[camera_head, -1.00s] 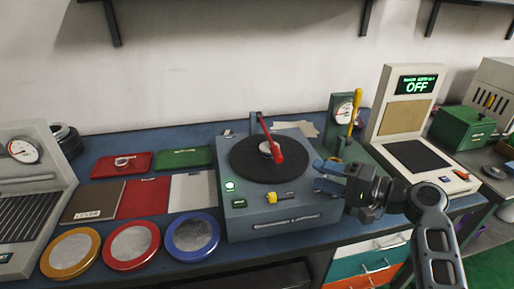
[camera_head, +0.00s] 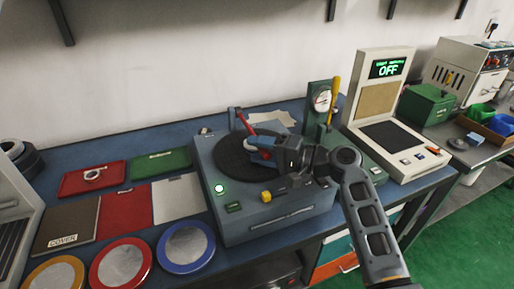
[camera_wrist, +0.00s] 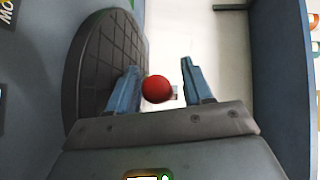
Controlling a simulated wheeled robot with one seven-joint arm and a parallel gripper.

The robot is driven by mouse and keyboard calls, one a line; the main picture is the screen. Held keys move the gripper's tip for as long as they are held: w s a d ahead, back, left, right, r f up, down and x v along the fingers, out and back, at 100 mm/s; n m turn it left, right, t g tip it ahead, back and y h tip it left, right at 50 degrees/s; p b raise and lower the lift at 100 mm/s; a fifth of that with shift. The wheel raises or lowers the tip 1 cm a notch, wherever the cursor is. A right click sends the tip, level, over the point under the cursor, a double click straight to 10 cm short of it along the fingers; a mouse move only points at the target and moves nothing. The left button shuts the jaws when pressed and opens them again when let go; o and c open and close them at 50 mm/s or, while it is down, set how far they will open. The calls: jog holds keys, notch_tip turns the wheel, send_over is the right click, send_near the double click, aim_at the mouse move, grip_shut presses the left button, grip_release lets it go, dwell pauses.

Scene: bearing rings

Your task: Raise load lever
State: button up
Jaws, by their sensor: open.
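A red lever (camera_head: 246,122) reaches from a post at the back of the grey-blue machine over its dark round turntable (camera_head: 232,163). Its red knob (camera_wrist: 156,89) shows in the wrist view between my two blue fingers. My gripper (camera_head: 259,149) is over the turntable, at the low end of the red lever. It also shows in the wrist view (camera_wrist: 160,75), open, with a gap between the knob and the right finger. The gap to the left finger is small, and I cannot tell whether they touch. In the head view my gripper hides the knob.
A gauge stand (camera_head: 320,100) with a yellow handle (camera_head: 333,96) stands close right of my gripper. A beige unit (camera_head: 388,100) reads OFF. A yellow knob (camera_head: 266,196) is on the machine's front. Coloured mats and round discs (camera_head: 186,246) lie to the left.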

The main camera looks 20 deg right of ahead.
jog(key=shift+w+a, duration=0.25)
jog(key=shift+c, duration=0.4)
jog(key=shift+f, duration=0.1)
grip_shut()
